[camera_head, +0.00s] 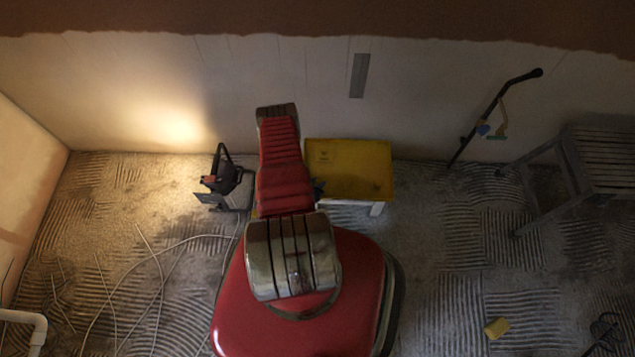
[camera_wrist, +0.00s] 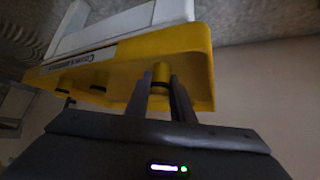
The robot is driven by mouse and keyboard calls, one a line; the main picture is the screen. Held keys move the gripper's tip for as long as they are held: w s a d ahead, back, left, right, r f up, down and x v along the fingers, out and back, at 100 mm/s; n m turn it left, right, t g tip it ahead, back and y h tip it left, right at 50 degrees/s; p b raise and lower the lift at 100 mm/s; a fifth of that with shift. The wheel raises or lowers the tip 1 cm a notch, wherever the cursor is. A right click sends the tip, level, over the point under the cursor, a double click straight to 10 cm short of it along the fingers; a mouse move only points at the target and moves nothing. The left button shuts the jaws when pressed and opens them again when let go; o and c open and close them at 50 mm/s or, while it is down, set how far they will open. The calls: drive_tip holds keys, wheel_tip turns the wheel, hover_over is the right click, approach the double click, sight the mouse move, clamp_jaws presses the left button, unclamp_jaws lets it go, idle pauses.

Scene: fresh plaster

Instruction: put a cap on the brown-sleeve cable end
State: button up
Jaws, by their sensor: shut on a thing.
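In the wrist view, my gripper (camera_wrist: 160,98) has its two dark fingers on either side of a small yellow cylinder (camera_wrist: 161,73), which looks like a cap. It is shut on that piece, in front of the yellow box (camera_wrist: 190,42). Whether the piece touches the box I cannot tell. Two more small rounded pieces show dimly along the box. In the head view the yellow box (camera_head: 350,172) stands beyond my red arm, which hides my gripper there. I cannot make out a brown-sleeve cable end in either view.
A work lamp (camera_head: 223,182) lights the left wall. A dark bent pole (camera_head: 498,108), with small blue and yellow parts, leans at the back wall. A grey slatted bench (camera_head: 590,160) stands at right. A yellow block (camera_head: 496,327) and loose cables (camera_head: 160,270) lie on the floor.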

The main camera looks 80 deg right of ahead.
drive_tip(key=o, duration=1)
drive_tip(key=v, duration=1.3)
drive_tip(key=shift+a+r, duration=0.2)
drive_tip(key=shift+r, duration=0.1)
drive_tip(key=shift+w, duration=0.1)
